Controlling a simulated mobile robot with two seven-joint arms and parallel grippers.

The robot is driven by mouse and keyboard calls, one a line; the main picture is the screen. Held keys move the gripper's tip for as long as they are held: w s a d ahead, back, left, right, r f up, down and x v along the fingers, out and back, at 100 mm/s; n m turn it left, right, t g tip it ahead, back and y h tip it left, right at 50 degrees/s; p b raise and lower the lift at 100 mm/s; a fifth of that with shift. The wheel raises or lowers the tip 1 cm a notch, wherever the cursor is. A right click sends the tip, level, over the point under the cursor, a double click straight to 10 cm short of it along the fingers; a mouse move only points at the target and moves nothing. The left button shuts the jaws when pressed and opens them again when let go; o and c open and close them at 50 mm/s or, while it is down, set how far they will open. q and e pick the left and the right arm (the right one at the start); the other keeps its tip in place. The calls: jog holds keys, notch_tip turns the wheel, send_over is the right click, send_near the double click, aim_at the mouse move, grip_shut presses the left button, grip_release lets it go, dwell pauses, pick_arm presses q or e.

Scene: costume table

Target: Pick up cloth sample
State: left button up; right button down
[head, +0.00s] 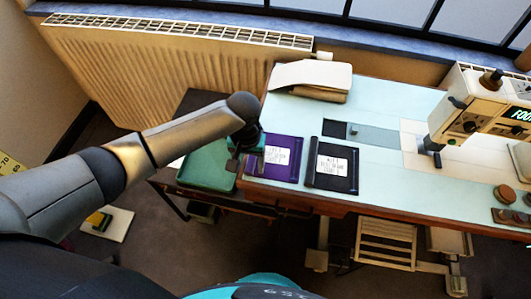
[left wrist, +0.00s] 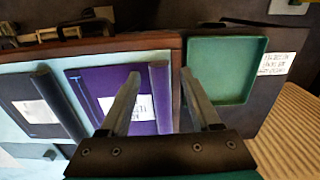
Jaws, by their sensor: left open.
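A purple cloth sample (head: 273,158) with a white label lies flat at the left end of the pale sewing table (head: 305,115). It also shows in the left wrist view (left wrist: 88,85), with a raised purple strip along its right edge. A black sample (head: 331,167) with a white label lies just right of it. My left gripper (head: 245,154) is over the table's left end, at the purple sample's left edge. In the left wrist view its open fingers (left wrist: 160,76) straddle the raised strip's area; I cannot tell if they touch it. My right gripper is not in view.
A green tray (head: 207,165) sits left of the table on a dark lower surface. A folded beige cloth (head: 310,77) lies at the table's back left. A sewing machine (head: 480,105) stands at the right. A radiator (head: 170,65) is behind.

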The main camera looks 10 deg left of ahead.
pick_arm(q)
jog(key=shift+c, duration=0.3)
grip_shut()
dwell(0.3)
